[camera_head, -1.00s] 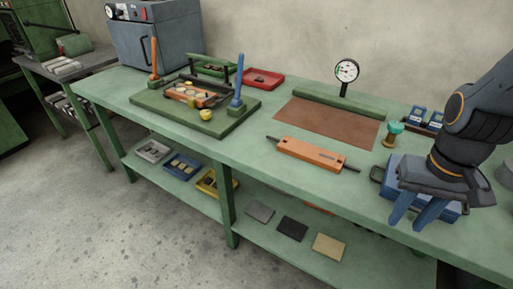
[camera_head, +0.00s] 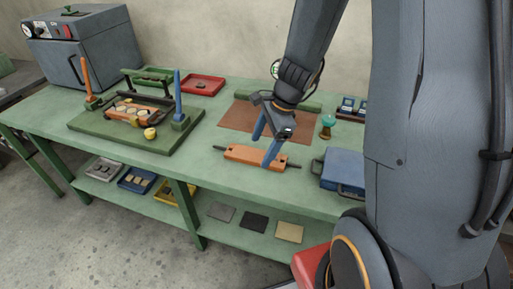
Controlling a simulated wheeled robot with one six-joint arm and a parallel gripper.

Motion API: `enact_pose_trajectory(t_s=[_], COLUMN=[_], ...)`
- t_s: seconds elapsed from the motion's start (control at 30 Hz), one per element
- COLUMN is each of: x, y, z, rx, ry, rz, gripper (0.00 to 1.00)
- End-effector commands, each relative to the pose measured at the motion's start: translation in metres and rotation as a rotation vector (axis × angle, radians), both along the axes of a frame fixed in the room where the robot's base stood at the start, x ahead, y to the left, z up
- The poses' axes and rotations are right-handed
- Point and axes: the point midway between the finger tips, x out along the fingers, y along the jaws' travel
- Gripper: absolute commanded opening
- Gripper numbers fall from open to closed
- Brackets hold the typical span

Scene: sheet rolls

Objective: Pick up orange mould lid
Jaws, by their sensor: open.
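The orange mould lid (camera_head: 240,153) is a flat bar with a dark rod handle at each end, lying on the green bench near its front edge. My gripper (camera_head: 263,152) is open, its two blue fingers pointing down at the lid. The front finger covers part of the lid's right half; the other finger is behind it. I cannot tell whether the fingers touch the lid. Nothing shows between them.
A brown mat (camera_head: 235,117) lies behind the lid. A blue case (camera_head: 342,171) and a teal-topped brass piece (camera_head: 327,125) stand to the right. A green board (camera_head: 95,128) with an orange mould and upright blue and orange posts is at left.

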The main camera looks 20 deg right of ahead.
Motion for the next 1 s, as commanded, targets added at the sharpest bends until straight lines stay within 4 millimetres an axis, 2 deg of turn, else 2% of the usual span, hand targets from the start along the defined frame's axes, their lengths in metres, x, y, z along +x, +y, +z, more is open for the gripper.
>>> enact_pose_trajectory(t_s=[0.03,0.1,0.2,0.3,0.67,1.0], x=[0.009,0.021,0.034,0.040,0.048,0.056], y=[-0.007,-0.014,-0.023,-0.027,-0.019,-0.008], z=[0.004,0.001,-0.002,-0.007,-0.038,-0.075], rx=[0.035,0.076,0.117,0.138,0.141,0.141], ry=[0.026,0.053,0.078,0.091,0.095,0.093], rz=[-0.146,-0.322,-0.493,-0.576,-0.593,-0.590], gripper=[0.73,0.73,0.73,0.73,0.73,0.73])
